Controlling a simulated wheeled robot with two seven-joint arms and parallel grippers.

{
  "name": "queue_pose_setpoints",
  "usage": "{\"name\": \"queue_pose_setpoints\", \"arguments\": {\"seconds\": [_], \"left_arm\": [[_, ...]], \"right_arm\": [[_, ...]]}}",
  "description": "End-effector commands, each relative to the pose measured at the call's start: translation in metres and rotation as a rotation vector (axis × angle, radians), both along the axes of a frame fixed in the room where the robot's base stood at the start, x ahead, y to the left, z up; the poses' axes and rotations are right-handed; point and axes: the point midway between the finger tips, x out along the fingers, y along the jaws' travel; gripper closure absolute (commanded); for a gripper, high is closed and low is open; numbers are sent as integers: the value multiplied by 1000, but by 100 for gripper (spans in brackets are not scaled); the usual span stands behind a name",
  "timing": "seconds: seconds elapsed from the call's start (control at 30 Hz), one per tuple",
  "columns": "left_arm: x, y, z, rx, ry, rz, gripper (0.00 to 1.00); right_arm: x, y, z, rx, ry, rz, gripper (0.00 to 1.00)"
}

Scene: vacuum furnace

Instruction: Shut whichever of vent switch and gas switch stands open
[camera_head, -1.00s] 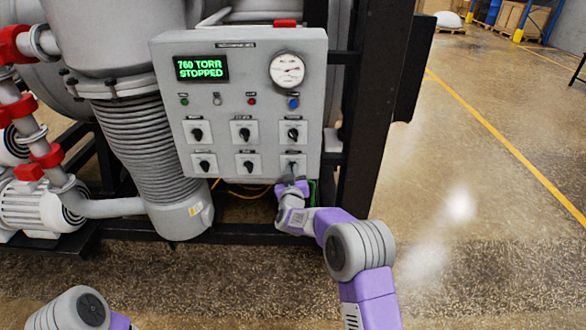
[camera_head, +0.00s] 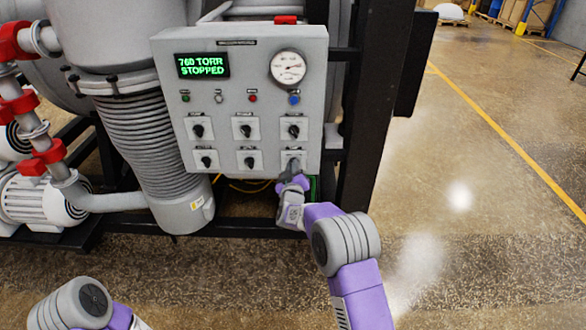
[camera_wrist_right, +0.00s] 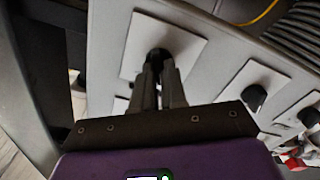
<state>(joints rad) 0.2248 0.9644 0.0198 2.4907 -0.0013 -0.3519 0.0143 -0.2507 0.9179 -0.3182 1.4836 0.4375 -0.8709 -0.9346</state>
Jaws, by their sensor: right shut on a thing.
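The grey control panel (camera_head: 222,100) carries two rows of black rotary switches on white plates. The labels above them are too small to read, so I cannot tell which are the vent switch and the gas switch. My right gripper (camera_head: 292,166) is at the lower right switch plate (camera_head: 288,155) and hides most of its knob. In the right wrist view the gripper (camera_wrist_right: 159,68) is shut on this black knob (camera_wrist_right: 157,53), in front of its white plate (camera_wrist_right: 180,45). My left gripper is out of view; only part of my left arm shows.
The panel display (camera_head: 202,65) reads 760 TORR STOPPED. A round gauge (camera_head: 288,68) and several small coloured lights or buttons sit above the switches. A black frame post (camera_head: 365,130) stands just right of the panel. Open floor lies further right.

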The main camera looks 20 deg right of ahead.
Motion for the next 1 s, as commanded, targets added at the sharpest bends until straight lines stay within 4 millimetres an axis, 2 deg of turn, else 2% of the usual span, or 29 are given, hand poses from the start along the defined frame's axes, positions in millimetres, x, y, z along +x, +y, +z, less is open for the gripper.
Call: {"name": "queue_pose_setpoints", "arguments": {"seconds": [0.07, 0.1, 0.27, 0.67, 1.0], "left_arm": [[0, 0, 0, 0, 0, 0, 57], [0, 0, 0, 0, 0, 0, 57], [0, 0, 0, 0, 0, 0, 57], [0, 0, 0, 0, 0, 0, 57], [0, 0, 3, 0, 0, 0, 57]], "right_arm": [[0, -1, -1, -3, 3, 0, 100], [0, -1, -1, -3, 3, 0, 85], [0, 0, -1, -2, 3, 0, 63], [-7, 2, 0, -2, 1, 1, 63], [-50, 14, 0, -1, 3, 1, 63]]}}
